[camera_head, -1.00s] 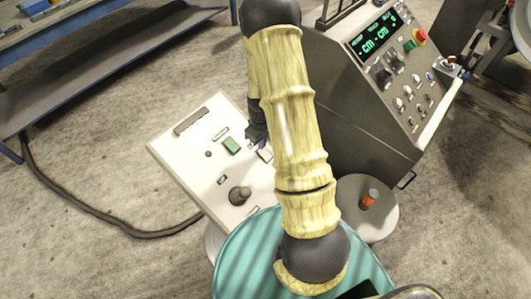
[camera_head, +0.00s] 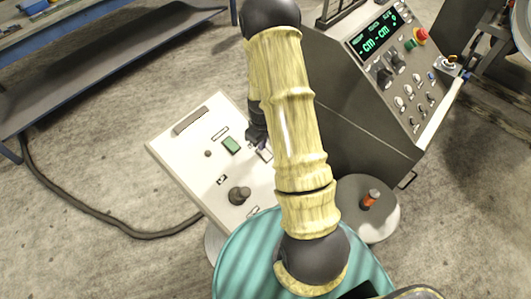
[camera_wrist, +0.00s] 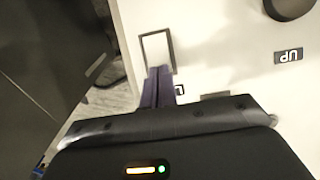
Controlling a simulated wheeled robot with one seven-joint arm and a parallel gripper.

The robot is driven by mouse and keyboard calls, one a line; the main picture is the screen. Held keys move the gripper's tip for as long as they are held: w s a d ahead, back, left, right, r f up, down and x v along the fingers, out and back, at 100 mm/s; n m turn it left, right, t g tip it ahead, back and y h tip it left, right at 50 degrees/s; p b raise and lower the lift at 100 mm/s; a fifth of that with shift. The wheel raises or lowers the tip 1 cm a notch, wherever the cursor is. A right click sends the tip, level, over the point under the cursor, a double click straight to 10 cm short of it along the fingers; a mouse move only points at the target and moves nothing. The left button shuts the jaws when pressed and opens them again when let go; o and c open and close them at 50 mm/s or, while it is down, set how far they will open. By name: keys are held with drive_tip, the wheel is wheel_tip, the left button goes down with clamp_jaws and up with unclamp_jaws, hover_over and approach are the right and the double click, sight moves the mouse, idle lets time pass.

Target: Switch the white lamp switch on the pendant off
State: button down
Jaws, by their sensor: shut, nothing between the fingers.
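The pendant is a tilted white panel (camera_head: 178,152) left of my arm in the head view. Its white lamp switch (camera_wrist: 157,50) is a white rocker in a dark frame, at the top middle of the wrist view. In the head view the switch (camera_head: 266,155) shows only partly beside my arm. My gripper (camera_wrist: 159,72) is shut and empty, with its purple fingertips at the lower edge of the switch. I cannot tell whether they touch it. In the head view my gripper (camera_head: 261,145) is largely hidden behind my arm.
The panel also carries a green button (camera_head: 231,145) and a dark joystick (camera_head: 239,195). A grey console (camera_head: 365,115) with a lit display stands close on the right. A round stool-like top (camera_head: 382,218) with an orange-capped item is nearby. A black cable (camera_head: 110,222) lies on the floor.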

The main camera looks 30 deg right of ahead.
drive_tip(key=shift+f, duration=0.35)
wheel_tip(320, 180, up, 7)
drive_tip(key=p, duration=0.4)
drive_tip(key=shift+p, duration=0.3)
idle(0.5)
idle(0.4)
drive_tip(key=s+a+r+m+t, duration=0.1)
drive_tip(key=s+a+r, duration=0.2)
drive_tip(key=r, duration=0.3)
drive_tip(key=s+a+r+m+b, duration=0.1)
drive_tip(key=s+a+r+m, duration=0.1)
drive_tip(key=s+r, duration=0.3)
drive_tip(key=s+a+r+m+t, duration=0.1)
drive_tip(key=s+a+r, duration=0.3)
drive_tip(key=r, duration=0.3)
drive_tip(key=shift+s+a+r+t+b, duration=0.2)
drive_tip(key=shift+a+t+b, duration=0.05)
drive_tip(key=shift+t+b, duration=0.1)
